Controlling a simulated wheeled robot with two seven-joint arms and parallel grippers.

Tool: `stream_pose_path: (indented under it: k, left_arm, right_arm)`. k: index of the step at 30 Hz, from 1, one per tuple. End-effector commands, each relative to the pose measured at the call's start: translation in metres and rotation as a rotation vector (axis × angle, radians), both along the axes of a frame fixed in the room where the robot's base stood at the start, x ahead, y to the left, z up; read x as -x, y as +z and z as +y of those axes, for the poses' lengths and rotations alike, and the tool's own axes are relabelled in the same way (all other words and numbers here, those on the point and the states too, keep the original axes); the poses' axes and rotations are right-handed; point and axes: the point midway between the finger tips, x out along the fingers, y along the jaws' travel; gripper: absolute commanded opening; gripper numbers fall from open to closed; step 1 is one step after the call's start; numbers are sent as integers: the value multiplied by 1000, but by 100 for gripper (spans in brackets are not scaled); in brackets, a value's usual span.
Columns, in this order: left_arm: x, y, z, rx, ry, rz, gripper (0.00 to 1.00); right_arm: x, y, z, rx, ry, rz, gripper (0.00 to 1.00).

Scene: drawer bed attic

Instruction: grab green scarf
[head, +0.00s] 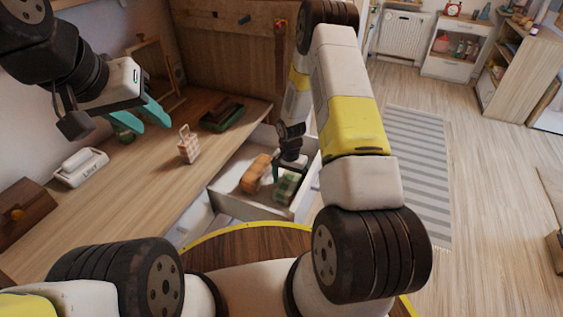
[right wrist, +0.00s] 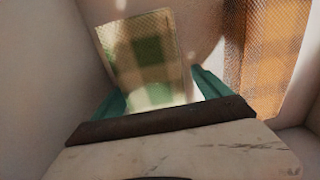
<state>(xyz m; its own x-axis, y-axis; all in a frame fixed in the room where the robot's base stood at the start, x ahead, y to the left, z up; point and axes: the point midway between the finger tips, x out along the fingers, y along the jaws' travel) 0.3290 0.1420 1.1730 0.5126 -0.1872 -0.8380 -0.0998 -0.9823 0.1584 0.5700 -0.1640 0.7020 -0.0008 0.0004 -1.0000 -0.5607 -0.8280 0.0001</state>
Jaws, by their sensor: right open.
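The green checked scarf (head: 286,188) lies folded in the open white drawer (head: 240,207), at its right side. In the right wrist view the green scarf (right wrist: 147,65) shows ahead of and between my right fingers. My right gripper (head: 281,171) reaches down into the drawer at the green scarf; it is open (right wrist: 160,95). I cannot tell whether the fingers touch the cloth. My left gripper (head: 147,116) is open and empty above the desk at the upper left.
An orange checked scarf (head: 256,173) lies just left of the green one; it also shows in the right wrist view (right wrist: 262,60). Drawer walls stand close around my right gripper. The desk (head: 150,172) holds a small checked item (head: 188,147) and a white box (head: 80,167).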

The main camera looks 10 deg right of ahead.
Motion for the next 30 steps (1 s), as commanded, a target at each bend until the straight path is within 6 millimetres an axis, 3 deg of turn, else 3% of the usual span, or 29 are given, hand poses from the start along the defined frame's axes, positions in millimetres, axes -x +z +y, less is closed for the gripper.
stream_pose_path:
  k: [8,18,26,30]
  left_arm:
    - [0,0,0,0,0,0,36]
    - [0,0,0,0,0,0,36]
    - [0,0,0,0,0,0,36]
    - [0,0,0,0,0,0,36]
  right_arm:
    - [0,-2,0,1,1,-1,85]
    - [0,-2,0,1,1,-1,19]
    - [-1,0,0,0,1,-2,17]
    - [-1,18,0,0,2,-4,17]
